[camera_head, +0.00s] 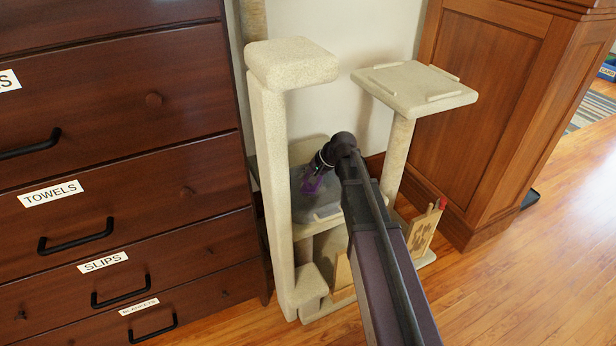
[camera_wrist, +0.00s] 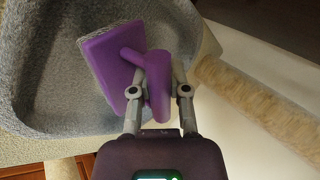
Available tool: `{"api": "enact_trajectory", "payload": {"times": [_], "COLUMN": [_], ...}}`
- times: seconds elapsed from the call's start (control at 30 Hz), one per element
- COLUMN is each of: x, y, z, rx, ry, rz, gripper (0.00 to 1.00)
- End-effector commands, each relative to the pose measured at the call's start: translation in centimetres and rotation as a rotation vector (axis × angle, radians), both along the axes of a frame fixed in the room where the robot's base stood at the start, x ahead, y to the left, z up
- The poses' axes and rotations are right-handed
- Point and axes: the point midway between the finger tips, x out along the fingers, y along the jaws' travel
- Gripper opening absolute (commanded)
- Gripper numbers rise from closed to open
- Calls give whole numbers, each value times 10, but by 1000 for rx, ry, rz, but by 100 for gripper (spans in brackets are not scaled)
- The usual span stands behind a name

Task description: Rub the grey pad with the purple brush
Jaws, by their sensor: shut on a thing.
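In the wrist view my gripper (camera_wrist: 160,88) is shut on the handle of the purple brush (camera_wrist: 118,62). The brush has a broad purple head with a pale bristle side facing left. The grey pad (camera_wrist: 45,75) is a fuzzy, raised-edge bed behind and to the left of the brush. Whether the bristles touch the pad is unclear.
The cat tree has a tall beige post (camera_head: 272,170) at left and a beige top platform (camera_head: 414,88) at right, close around my arm. A dark drawer chest (camera_head: 120,130) stands left, a wooden cabinet (camera_head: 500,110) right. Wood floor (camera_head: 510,280) is open at front right.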

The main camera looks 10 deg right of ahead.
Motion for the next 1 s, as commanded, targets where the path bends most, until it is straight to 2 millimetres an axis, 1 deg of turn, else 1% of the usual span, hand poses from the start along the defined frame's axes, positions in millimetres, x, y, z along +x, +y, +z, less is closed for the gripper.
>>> {"api": "enact_trajectory", "payload": {"times": [0.53, 0.67, 1.0], "x": [-10, -11, -11], "y": [30, 33, 33], "z": [2, 2, 3], "rx": [0, 0, 0], "ry": [-1, -1, 0], "rz": [1, 1, 0], "gripper": [0, 0, 0]}}
